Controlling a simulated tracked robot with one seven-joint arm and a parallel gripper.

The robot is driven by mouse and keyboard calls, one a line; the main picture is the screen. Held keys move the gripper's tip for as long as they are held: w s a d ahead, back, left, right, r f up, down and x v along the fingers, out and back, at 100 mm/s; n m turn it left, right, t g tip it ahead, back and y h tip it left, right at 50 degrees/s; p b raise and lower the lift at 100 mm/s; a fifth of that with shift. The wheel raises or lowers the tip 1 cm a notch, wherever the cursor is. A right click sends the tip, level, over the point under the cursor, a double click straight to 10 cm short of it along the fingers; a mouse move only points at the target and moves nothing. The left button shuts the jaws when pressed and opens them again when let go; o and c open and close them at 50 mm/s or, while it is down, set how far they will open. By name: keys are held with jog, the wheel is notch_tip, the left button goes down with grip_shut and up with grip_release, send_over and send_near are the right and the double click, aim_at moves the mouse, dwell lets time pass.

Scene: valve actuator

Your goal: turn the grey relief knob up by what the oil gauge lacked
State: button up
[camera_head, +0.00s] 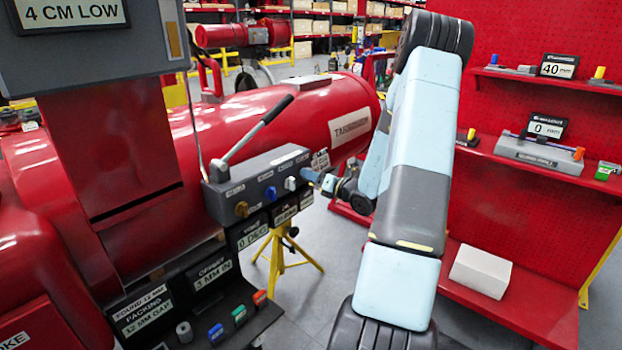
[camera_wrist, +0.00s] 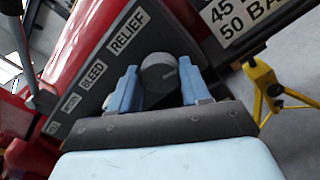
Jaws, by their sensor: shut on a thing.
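The grey relief knob (camera_wrist: 158,72) sits on the dark valve block (camera_wrist: 95,75) beside the RELIEF label in the wrist view. My gripper (camera_wrist: 158,84) is shut on it, with one blue finger on each side. In the head view my gripper (camera_head: 318,178) is at the right end of the block's row of knobs, and the relief knob is largely hidden there. A sign reading 4 CM LOW (camera_head: 70,13) is at the top left. The knob has a light mark on its face, but its exact angle is hard to read.
A lever (camera_head: 258,127) rises above the block. A plate ending in 50 BA (camera_wrist: 232,20) is close by. Red shelves (camera_head: 530,160) stand at right.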

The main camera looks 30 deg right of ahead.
jog(key=o, duration=1.1)
jog(key=shift+c, duration=0.2)
jog(key=shift+s, duration=0.1)
jog(key=v, duration=1.3)
jog(key=shift+s, duration=0.3)
